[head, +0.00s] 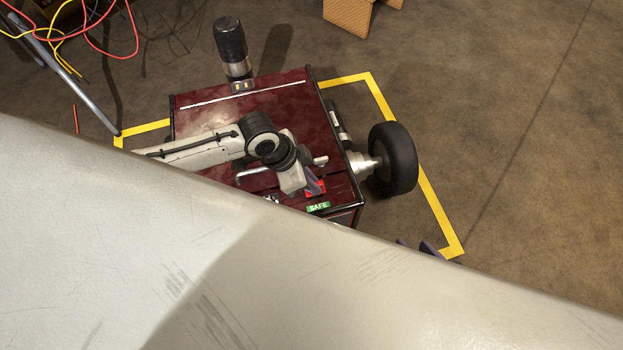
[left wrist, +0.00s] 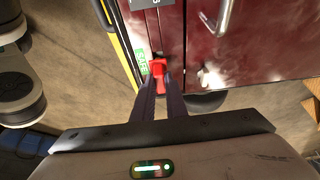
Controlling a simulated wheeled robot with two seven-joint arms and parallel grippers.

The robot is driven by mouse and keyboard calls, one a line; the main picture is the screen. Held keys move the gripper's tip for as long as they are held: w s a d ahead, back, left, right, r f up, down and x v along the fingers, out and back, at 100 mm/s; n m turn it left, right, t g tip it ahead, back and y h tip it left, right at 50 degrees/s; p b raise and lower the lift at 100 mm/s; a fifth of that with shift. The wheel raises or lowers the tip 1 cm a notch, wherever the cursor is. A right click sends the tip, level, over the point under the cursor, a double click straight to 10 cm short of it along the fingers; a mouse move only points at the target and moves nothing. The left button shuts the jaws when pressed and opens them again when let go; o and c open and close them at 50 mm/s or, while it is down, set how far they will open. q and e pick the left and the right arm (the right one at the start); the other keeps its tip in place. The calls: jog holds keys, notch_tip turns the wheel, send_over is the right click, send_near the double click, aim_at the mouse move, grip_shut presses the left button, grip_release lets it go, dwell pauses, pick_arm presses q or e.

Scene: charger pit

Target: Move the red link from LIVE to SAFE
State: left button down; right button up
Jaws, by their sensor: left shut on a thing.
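The red link (head: 320,190) shows as a small red patch on the front of the dark red charger cart (head: 255,105), just above the green SAFE label (head: 318,206). In the left wrist view the red link (left wrist: 158,68) sits between the fingertips of my left gripper (left wrist: 160,82), beside a green label (left wrist: 143,60). My left gripper (head: 315,183) is shut on it. I cannot tell whether the link is seated. I see no readable LIVE label. Only the dark fingertips of my right gripper (head: 416,246) show past the pale arm, apart, with nothing seen between them.
A large pale arm link of mine hides the lower left of the head view. A black wheel (head: 393,158) stands at the cart's right. Yellow floor tape (head: 435,205) surrounds the cart. Loose cables (head: 90,30) lie at the upper left. A metal handle (left wrist: 227,15) is near my left gripper.

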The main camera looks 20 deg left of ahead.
pick_arm(q)
jog(key=shift+f+b, duration=0.6)
jog(key=shift+f, duration=0.9)
pick_arm(e)
jog(key=shift+f, duration=0.6)
pick_arm(q)
jog(key=c, duration=1.7)
grip_release()
